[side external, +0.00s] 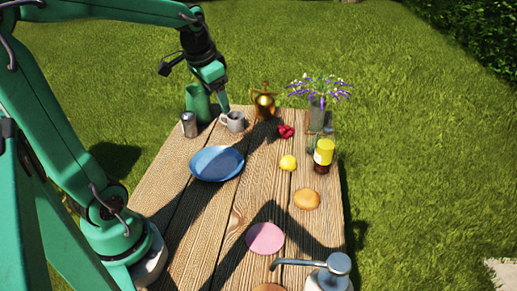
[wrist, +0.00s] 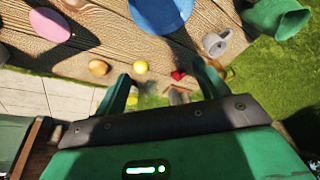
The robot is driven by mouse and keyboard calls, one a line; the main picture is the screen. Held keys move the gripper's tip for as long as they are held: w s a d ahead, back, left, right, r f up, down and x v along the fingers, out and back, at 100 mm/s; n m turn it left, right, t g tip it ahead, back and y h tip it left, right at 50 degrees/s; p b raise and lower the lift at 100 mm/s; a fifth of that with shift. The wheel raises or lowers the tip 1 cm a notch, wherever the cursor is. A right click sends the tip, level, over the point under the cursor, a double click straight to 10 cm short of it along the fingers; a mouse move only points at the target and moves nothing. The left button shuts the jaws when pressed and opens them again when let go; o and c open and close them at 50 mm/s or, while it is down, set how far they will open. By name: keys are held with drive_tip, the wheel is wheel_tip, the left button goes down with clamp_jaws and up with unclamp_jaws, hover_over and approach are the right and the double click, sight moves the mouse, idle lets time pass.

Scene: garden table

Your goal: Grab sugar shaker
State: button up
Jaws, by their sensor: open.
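The sugar shaker appears to be the small silver cylinder (side external: 189,126) standing upright at the left edge of the wooden table, in front of the green jug. I cannot make it out in the wrist view. My gripper (side external: 223,106) is above the far left part of the table, close to the grey mug (side external: 234,122) and right of the shaker in the side view. In the wrist view my gripper (wrist: 160,70) shows its two green fingers spread wide, with nothing held between them.
The green jug (side external: 197,104) stands behind the shaker. A blue plate (side external: 217,163) lies nearer. A brass pot (side external: 264,106), flower vase (side external: 317,116), red fruit (side external: 285,131), lemon (side external: 288,162), yellow-labelled jar (side external: 324,151) and bun (side external: 306,198) are to the right.

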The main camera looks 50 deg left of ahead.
drive_tip(key=w+a+f+g, duration=0.1)
drive_tip(key=w+a+f, duration=0.2)
drive_tip(key=a, duration=0.5)
drive_tip(key=g+h, duration=0.1)
drive_tip(key=g, duration=0.1)
approach(187, 113)
drive_tip(key=shift+m, duration=0.4)
wheel_tip(187, 113, down, 7)
drive_tip(key=shift+a+r, duration=0.15)
drive_tip(key=shift+r, duration=0.05)
drive_tip(key=shift+w+f, duration=0.1)
drive_tip(key=shift+f, duration=1.2)
drive_tip(key=shift+f, duration=0.1)
drive_tip(key=shift+w+f, duration=0.15)
drive_tip(key=shift+f, duration=2.35)
drive_tip(key=shift+a, duration=0.1)
